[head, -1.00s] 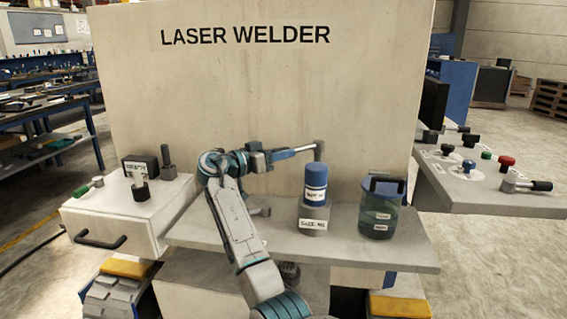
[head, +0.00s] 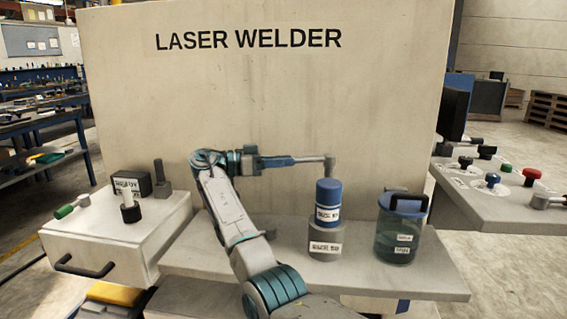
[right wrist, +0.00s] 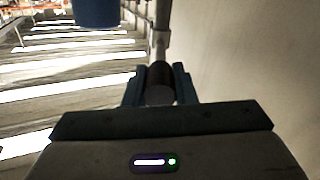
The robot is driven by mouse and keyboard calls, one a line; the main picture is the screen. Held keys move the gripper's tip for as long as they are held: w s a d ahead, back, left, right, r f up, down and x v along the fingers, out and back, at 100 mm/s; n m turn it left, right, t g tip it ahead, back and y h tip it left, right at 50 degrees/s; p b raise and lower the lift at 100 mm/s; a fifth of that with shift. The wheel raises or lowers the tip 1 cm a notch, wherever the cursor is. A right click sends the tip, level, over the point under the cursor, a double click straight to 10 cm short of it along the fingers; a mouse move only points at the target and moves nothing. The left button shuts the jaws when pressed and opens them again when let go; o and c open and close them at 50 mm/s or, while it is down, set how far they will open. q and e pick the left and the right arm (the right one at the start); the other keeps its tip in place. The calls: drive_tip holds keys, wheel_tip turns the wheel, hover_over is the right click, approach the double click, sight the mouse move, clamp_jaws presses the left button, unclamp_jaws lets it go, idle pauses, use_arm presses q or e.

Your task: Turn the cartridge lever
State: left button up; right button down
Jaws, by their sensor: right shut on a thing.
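A blue cartridge (head: 328,198) stands upright in a grey holder (head: 325,238) on the ledge of the laser welder. Just behind and above it is a grey pivot post (head: 330,168). From the post the cartridge lever's metal rod (head: 301,159) points left, roughly level in the picture. My right gripper (head: 258,161) is at the rod's left end. In the right wrist view its fingers (right wrist: 159,84) are shut around the lever's dark grip (right wrist: 159,72), with the rod and post beyond. The cartridge's lower part (right wrist: 96,12) shows at the top there. My left gripper is out of view.
A teal see-through canister (head: 398,235) with a dark handle stands right of the cartridge. The left box (head: 110,235) carries a black labelled block and small levers. The right panel (head: 500,210) has several knobs. The welder's tall wall (head: 270,100) rises behind my gripper.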

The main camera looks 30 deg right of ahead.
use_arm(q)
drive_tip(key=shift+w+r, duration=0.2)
use_arm(e)
drive_tip(key=shift+f, duration=0.1)
drive_tip(key=c, duration=1.2)
unclamp_jaws()
drive_tip(key=shift+d, duration=0.15)
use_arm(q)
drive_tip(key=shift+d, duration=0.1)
use_arm(e)
drive_tip(key=shift+r, duration=0.45)
wheel_tip(320, 180, up, 3)
drive_tip(key=shift+w+f, duration=0.1)
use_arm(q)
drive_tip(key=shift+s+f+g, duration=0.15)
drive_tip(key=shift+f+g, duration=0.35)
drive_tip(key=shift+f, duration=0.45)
use_arm(e)
drive_tip(key=s+a, duration=0.2)
drive_tip(key=s, duration=0.3)
drive_tip(key=s+a+r, duration=0.1)
drive_tip(key=s+a, duration=0.1)
drive_tip(key=s, duration=0.2)
drive_tip(key=s+a, duration=0.2)
drive_tip(key=s, duration=0.3)
drive_tip(key=shift+s+a+r, duration=0.15)
drive_tip(key=shift+s+a, duration=0.15)
drive_tip(key=shift+a, duration=0.1)
